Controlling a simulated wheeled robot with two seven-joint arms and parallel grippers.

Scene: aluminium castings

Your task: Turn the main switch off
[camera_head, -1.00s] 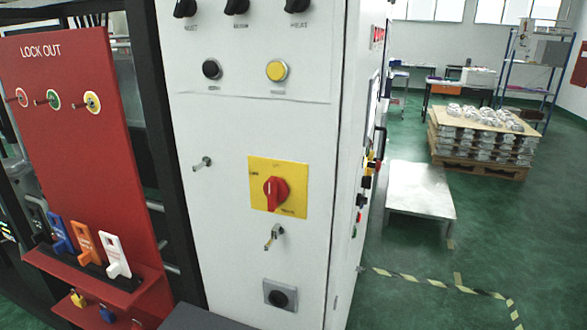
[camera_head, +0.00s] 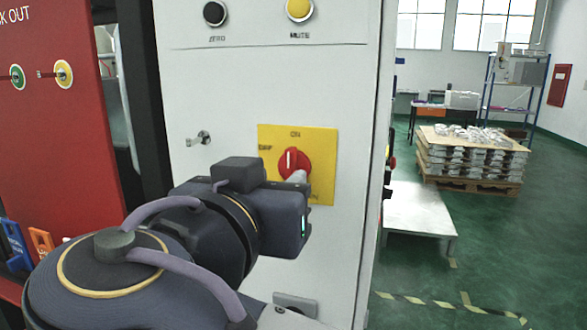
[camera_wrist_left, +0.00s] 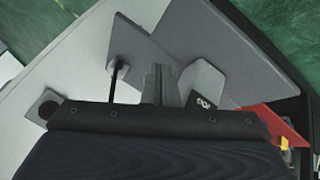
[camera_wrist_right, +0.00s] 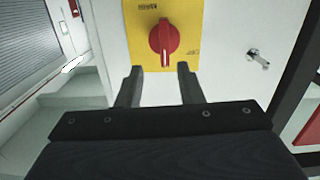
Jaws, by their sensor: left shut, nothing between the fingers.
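The main switch is a red rotary knob (camera_head: 293,163) on a yellow plate (camera_head: 320,150) on the white cabinet front. Its white mark is upright, toward the "ON" label at the top. My right gripper (camera_head: 301,178) is just in front of the knob's lower part. In the right wrist view, which is upside down, my right gripper (camera_wrist_right: 158,67) is open and empty, with the red knob (camera_wrist_right: 163,38) just beyond and between its fingertips. Contact cannot be told. In the left wrist view my left gripper (camera_wrist_left: 160,72) is shut and empty; it is outside the head view.
Two push buttons, black (camera_head: 214,13) and yellow (camera_head: 299,8), sit above. A red lockout board (camera_head: 50,150) stands at left. A grey panel (camera_wrist_left: 128,45) lies close to my left gripper.

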